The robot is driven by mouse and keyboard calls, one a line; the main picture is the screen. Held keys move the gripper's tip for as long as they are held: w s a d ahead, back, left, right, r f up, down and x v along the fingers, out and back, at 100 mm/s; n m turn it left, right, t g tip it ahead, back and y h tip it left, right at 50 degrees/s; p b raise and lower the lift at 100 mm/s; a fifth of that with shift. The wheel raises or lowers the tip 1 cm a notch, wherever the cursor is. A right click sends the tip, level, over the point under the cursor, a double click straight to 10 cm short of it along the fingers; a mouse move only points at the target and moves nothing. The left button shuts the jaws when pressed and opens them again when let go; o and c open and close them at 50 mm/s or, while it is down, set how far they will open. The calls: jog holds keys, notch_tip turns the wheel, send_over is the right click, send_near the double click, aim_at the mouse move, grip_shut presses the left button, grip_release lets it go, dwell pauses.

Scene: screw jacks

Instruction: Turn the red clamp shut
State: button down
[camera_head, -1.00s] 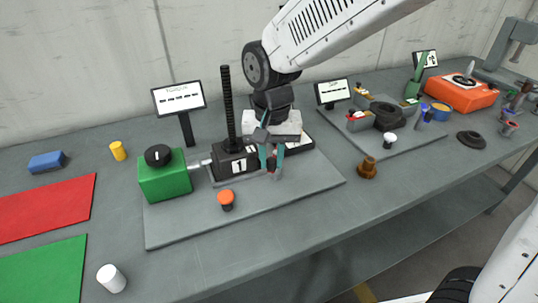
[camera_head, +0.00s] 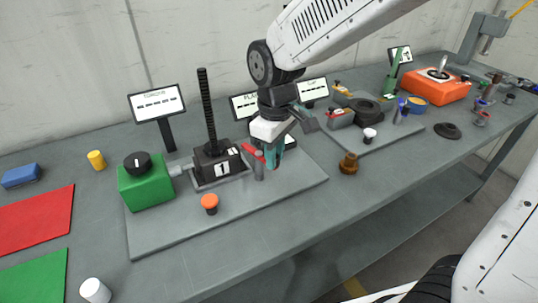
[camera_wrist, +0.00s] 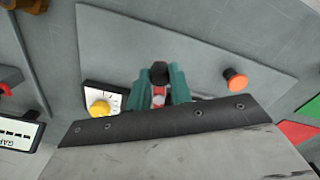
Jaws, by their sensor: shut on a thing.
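The red clamp (camera_head: 252,152) is a red lever on a short grey post, just right of the black jack block marked 1 (camera_head: 217,166). My gripper (camera_head: 272,158) points down beside the post, its teal fingers at the lever's right end. In the wrist view, the teal fingers (camera_wrist: 160,92) are shut on a red piece of the clamp (camera_wrist: 158,97), with a black round end showing between the tips. The fingers hide part of the lever. A black threaded screw (camera_head: 206,110) stands upright from the block.
A green box with a black knob (camera_head: 146,185) is left of the block. An orange button (camera_head: 209,202) sits at the front of the grey plate (camera_head: 165,235). A yellow knob (camera_wrist: 99,108) on a white dial is close to the fingers. Screens stand behind.

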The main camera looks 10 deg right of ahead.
jog(key=shift+w+d+n, duration=0.3)
jog(key=shift+w+n, duration=0.05)
jog(key=shift+n, duration=0.65)
jog(key=shift+w+d+n, duration=0.35)
jog(key=shift+n, duration=0.65)
jog(key=shift+w+d+n, duration=0.3)
jog(key=shift+w+n, duration=0.05)
jog(key=shift+n, duration=0.65)
jog(key=c, duration=1.3)
grip_release()
jog(key=shift+o, duration=0.2)
notch_tip(320, 180, up, 8)
